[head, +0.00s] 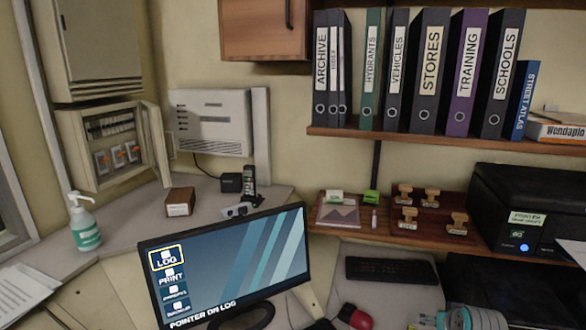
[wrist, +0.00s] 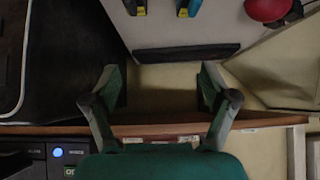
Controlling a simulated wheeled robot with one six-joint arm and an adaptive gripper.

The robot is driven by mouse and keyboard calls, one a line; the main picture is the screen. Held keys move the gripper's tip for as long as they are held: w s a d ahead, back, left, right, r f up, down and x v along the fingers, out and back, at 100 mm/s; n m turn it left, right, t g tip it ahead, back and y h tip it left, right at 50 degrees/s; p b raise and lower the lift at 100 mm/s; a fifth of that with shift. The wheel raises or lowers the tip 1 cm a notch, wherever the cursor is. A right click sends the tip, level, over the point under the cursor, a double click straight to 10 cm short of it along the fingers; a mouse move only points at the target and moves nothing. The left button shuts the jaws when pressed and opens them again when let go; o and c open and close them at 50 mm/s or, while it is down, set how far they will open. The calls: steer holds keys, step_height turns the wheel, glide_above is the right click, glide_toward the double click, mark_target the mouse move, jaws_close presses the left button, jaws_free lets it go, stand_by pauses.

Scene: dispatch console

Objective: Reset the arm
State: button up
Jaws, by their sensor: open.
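My gripper (wrist: 162,85) is open and empty in the wrist view, its two grey fingers spread wide apart. Nothing is between the fingertips except the wall and a dark strip beyond them. A grey and teal part of my arm shows at the bottom right edge of the head view, in front of the black printer's lower side. The fingertips cannot be made out in the head view.
The monitor (head: 228,268) stands front left. The black printer (head: 527,200) stands at the right; a wooden shelf (head: 425,232) holds several stamps. The keyboard (head: 393,271) and red mouse (head: 356,317) lie on the desk. The mouse also shows in the wrist view (wrist: 268,9). Binders fill the upper shelf.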

steer(key=s+a+f+t, duration=0.1)
steer(key=s+a+f, duration=0.4)
steer(key=s+f, duration=0.3)
steer(key=s+a+f+t, duration=0.1)
steer(key=s+a+f, duration=0.55)
steer(key=s, duration=0.25)
steer(key=s+a+n+t, duration=0.15)
steer(key=s+a, duration=0.25)
steer(key=s, duration=1.2)
steer(key=s+a+r+t+y, duration=0.1)
steer(key=s+a+r, duration=0.1)
steer(key=s+r, duration=0.4)
steer(key=s+a+r+n+t+y, duration=0.1)
steer(key=s+a+r+t, duration=0.1)
steer(key=s+r, duration=0.5)
steer(key=s, duration=0.6)
steer(key=shift+s, duration=0.35)
steer(key=shift+c, duration=0.3)
